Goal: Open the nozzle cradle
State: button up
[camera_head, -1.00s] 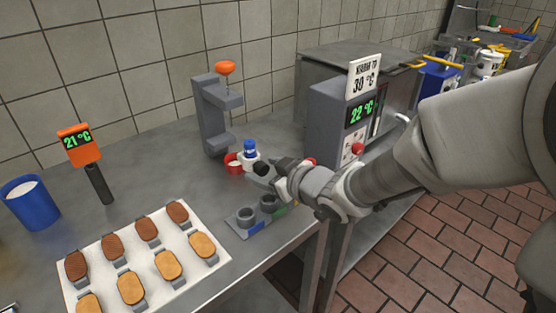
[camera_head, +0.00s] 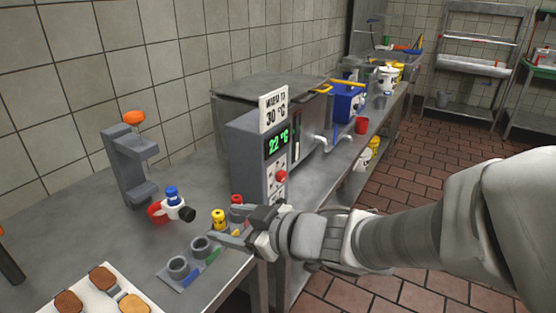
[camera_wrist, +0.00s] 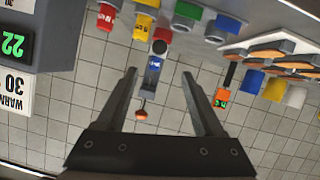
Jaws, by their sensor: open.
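A low grey holder (camera_head: 163,278) with round grey cups and blue and green patches lies near the table's front edge in the head view; I take it for the nozzle cradle. Red, yellow, green and blue blocks (camera_wrist: 183,15) line up beyond the fingertips.
The grey machine (camera_head: 245,160) reading 22 °C stands right behind my gripper. A grey C-shaped stand (camera_head: 125,170) with an orange knob is at the left. A blue-capped white piece (camera_head: 173,203) and a red cup (camera_head: 157,212) sit between. A tray (camera_head: 75,305) of biscuits is at the front left.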

jog(key=shift+b+v, duration=0.85)
jog(key=shift+v, duration=1.1)
jog(key=w+d+r+m+t+h, duration=0.3)
jog(key=w+d+m+t+h, duration=0.25)
jog(key=d, duration=0.55)
jog(key=d+m+h, duration=0.5)
jog(key=d+h, duration=0.1)
jog(key=d, duration=0.4)
jog(key=s+d+f+m+g, duration=0.1)
jog(key=s+f+m+g, duration=0.15)
jog(key=s, duration=0.45)
jog(key=s+d+f+m+g, duration=0.1)
jog(key=s+f+g, duration=0.1)
jog(key=s+g, duration=0.3)
notch_tip(320, 180, up, 18)
jog(key=s+p, duration=0.2)
jog(key=p, duration=1.6)
jog(key=shift+s+a+r+p, duration=0.2)
jog(key=shift+p, duration=0.2)
